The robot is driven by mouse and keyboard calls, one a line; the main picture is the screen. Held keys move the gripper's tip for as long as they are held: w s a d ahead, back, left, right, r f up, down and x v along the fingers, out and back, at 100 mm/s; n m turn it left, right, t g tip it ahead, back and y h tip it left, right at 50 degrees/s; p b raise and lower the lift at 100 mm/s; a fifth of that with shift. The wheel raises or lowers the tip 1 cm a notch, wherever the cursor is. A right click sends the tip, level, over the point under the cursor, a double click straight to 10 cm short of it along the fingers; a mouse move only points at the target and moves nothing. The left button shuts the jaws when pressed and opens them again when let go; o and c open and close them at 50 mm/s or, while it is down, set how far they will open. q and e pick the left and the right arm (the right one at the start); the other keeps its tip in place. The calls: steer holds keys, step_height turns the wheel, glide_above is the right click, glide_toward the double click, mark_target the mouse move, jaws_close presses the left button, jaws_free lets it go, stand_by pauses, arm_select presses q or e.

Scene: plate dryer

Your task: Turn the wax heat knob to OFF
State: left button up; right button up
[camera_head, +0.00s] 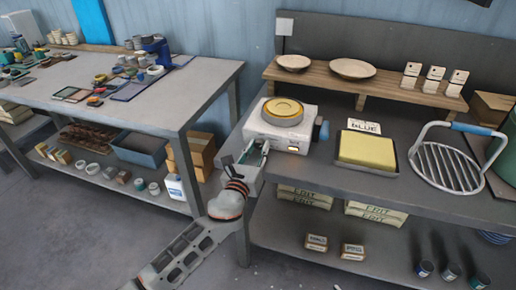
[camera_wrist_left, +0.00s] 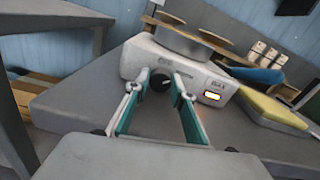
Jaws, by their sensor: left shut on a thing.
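The wax heater (camera_head: 297,128) is a white box at the near left edge of the right-hand grey table, with a round yellow-topped pot (camera_head: 283,108) on it. The wrist view shows the heater's white front (camera_wrist_left: 138,58), a lit orange display (camera_wrist_left: 211,95) and the dark round wax heat knob (camera_wrist_left: 160,81). My left gripper (camera_head: 262,148) reaches the heater's front from the lower left. In the wrist view, my left gripper's fingertips (camera_wrist_left: 160,86) are on either side of the knob, shut on it. The knob's markings are too small to read. My right gripper is out of view.
A blue rounded thing (camera_head: 322,131) is at the heater's right side. A yellow slab in a dark tray (camera_head: 366,167) and a wire rack (camera_head: 447,166) lie further right. A wooden shelf (camera_head: 330,80) with bowls stands behind. A gap separates the left table (camera_head: 190,98).

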arm_select(q)
steer(key=shift+n, duration=0.3)
steer(key=o, duration=1.1)
steer(key=v, duration=1.2)
